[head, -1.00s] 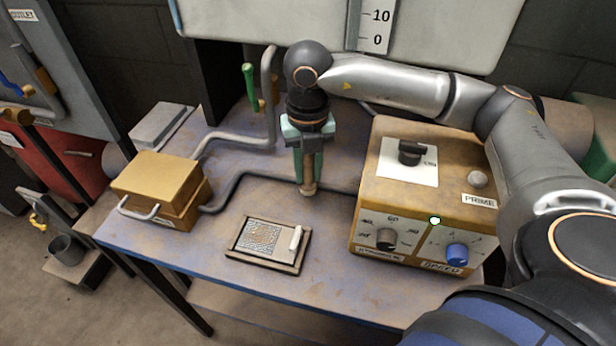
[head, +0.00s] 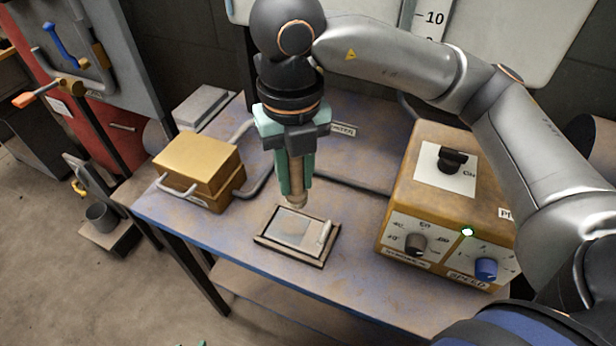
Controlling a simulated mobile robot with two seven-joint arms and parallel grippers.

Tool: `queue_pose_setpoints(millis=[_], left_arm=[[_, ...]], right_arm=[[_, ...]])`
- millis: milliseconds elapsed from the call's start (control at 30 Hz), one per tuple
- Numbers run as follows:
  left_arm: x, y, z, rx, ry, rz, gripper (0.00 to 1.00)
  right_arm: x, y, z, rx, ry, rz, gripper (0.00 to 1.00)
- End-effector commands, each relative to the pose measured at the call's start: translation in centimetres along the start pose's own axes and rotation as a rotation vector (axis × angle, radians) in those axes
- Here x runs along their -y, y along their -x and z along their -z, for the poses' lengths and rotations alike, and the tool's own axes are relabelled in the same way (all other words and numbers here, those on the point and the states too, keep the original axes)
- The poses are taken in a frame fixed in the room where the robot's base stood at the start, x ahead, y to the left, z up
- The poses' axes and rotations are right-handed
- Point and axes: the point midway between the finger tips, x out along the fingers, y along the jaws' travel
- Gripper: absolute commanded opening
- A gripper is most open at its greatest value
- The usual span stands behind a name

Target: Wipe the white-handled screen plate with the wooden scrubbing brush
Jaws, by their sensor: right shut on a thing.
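The screen plate (head: 289,222) lies flat on the table in a dark frame, with its white handle (head: 325,232) along the right side. Its face looks mostly plain pale grey. My right gripper (head: 296,180) points down and is shut on the wooden brush (head: 297,198). The brush hangs upright between the teal fingers, its lower end at the plate's back edge in the picture. I cannot tell whether it touches the plate. My left gripper is not clearly seen; a teal sliver at the bottom edge is too small to identify.
A yellow box (head: 197,160) with a metal handle stands left of the plate. A yellow control box (head: 440,185) with knobs stands to the right. A bent grey pipe runs behind. The blue-grey table (head: 350,285) is clear in front of the plate.

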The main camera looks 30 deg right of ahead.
Motion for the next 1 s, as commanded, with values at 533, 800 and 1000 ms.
queue_pose_setpoints(millis=[533,800,1000], left_arm=[[0.0,0.1,0.3,-0.006,0.001,0.0,0.5],[0.0,0.1,0.3,-0.006,0.001,0.0,0.5],[-0.1,0.1,0.3,-0.006,0.002,-0.001,0.5]], right_arm=[[2.2,-0.5,-1.0,-0.002,1.194,0.006,0.0],[3.2,-0.7,-1.4,-0.004,1.787,0.005,0.0],[4.0,-0.9,-1.7,-0.004,2.225,0.003,0.0]])
